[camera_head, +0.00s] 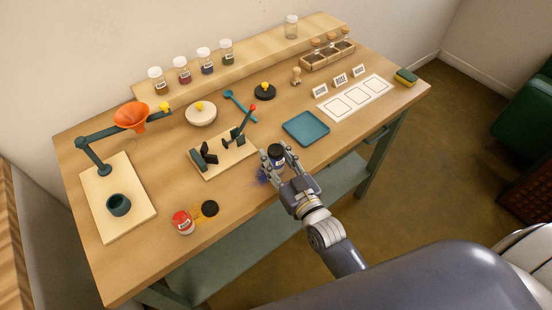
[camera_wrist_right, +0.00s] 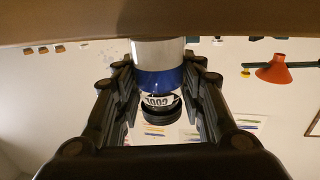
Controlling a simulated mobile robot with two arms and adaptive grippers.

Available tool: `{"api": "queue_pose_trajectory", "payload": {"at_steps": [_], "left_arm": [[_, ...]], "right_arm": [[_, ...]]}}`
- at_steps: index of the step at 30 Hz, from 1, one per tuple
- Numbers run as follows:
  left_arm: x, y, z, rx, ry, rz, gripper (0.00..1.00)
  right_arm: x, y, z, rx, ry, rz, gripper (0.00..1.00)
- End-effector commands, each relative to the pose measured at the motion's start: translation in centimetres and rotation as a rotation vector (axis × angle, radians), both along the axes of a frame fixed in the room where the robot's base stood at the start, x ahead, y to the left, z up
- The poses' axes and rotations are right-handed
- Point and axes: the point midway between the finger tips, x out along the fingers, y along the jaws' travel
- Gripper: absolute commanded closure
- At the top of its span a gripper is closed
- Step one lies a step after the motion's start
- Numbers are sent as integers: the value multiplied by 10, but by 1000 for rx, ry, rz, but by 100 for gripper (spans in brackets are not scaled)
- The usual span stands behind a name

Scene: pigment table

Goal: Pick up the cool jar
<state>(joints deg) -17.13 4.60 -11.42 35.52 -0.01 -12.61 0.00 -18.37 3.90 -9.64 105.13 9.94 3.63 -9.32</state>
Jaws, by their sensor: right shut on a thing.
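The cool jar (camera_head: 276,152) has a dark lid, a blue band and a white label, and is near the table's front edge. In the right wrist view the jar (camera_wrist_right: 160,82) shows the word COOL upside down, with its black lid toward the bottom of the picture. My right gripper (camera_head: 275,155) is shut on the jar, a finger on each side. I cannot tell clearly whether its base touches the table. My left gripper is not in view.
A red jar (camera_head: 183,222) and black disc (camera_head: 209,208) are at front left.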

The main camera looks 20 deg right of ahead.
Motion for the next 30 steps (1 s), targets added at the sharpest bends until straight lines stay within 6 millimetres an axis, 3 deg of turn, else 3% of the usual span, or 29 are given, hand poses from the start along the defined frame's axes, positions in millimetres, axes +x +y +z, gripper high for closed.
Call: {"api": "queue_pose_trajectory", "payload": {"at_steps": [7, 21, 30], "left_arm": [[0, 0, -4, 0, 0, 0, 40], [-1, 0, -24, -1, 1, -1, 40], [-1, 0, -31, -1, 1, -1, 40]], "right_arm": [[0, 0, 31, 2, -7, -1, 89], [-109, 9, 36, 1, 3, 0, 89], [-150, 13, 42, 1, 0, 0, 89]]}}
